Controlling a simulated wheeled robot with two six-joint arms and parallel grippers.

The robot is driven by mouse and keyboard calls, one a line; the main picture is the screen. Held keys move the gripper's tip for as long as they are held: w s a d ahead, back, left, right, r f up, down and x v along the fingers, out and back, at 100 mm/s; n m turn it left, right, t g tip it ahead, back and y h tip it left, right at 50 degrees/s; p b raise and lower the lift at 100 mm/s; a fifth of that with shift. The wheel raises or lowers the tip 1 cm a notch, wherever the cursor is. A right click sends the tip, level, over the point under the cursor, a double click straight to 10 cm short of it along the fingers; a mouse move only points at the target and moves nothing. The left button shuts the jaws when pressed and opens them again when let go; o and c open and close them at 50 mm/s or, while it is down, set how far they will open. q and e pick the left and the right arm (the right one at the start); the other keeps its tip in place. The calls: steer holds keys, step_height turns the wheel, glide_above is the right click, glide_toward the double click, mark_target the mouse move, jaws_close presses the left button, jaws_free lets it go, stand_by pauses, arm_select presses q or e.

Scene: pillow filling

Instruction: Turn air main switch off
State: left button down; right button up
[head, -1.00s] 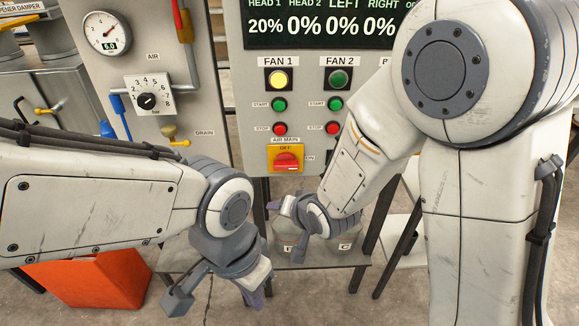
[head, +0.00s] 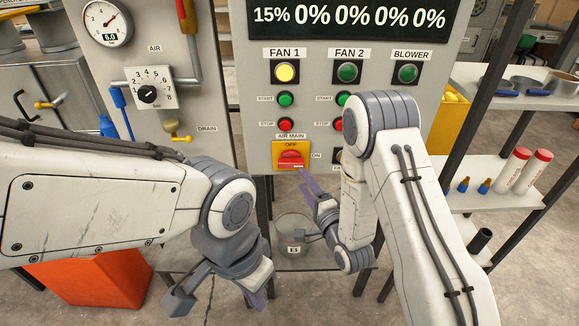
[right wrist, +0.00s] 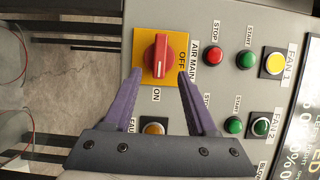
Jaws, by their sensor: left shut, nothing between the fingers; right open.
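The air main switch (head: 291,159) is a red knob on a yellow plate, low on the grey control panel. OFF is marked at its top and ON at its right; its handle lies level, in line with ON. The switch also shows in the right wrist view (right wrist: 160,55), between and just beyond the fingertips. My right gripper (head: 308,182) is open, just below and in front of the switch, its purple fingers pointing at it; contact cannot be told. My left gripper (head: 258,298) is shut and empty, low in front of the stand.
Start and stop buttons (head: 286,124) sit just above the switch. A label-marked jar (head: 293,235) stands below the panel. An orange bin (head: 90,280) is at lower left. A shelf (head: 500,195) with bottles is at right. The gauge panel (head: 200,110) stands left.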

mark_target(293, 166)
steer(key=p+x, duration=0.1)
steer(key=x, duration=0.5)
steer(key=shift+r, duration=0.1)
steer(key=shift+w+a+p, duration=0.2)
steer(key=shift+w+p, duration=0.15)
steer(key=shift+w, duration=0.1)
